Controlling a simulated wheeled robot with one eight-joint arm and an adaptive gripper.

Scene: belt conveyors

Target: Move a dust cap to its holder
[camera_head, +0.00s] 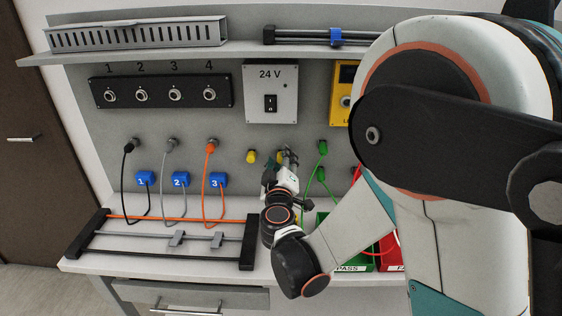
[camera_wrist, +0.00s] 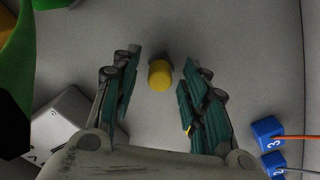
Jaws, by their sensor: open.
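My gripper (camera_head: 286,157) is at the grey back panel, fingers towards it. In the wrist view, a round yellow dust cap (camera_wrist: 160,76) lies between the two open fingers of my gripper (camera_wrist: 158,85), with a gap on both sides. I cannot tell which fitting is the holder.
Black, grey and orange cables (camera_head: 210,148) plug into the panel at left, above blue numbered blocks (camera_head: 180,180). A 24 V box (camera_head: 270,90) is above my gripper. A green plug (camera_head: 322,147) is to its right. Green and red bins (camera_head: 388,252) stand lower right, partly hidden by my arm.

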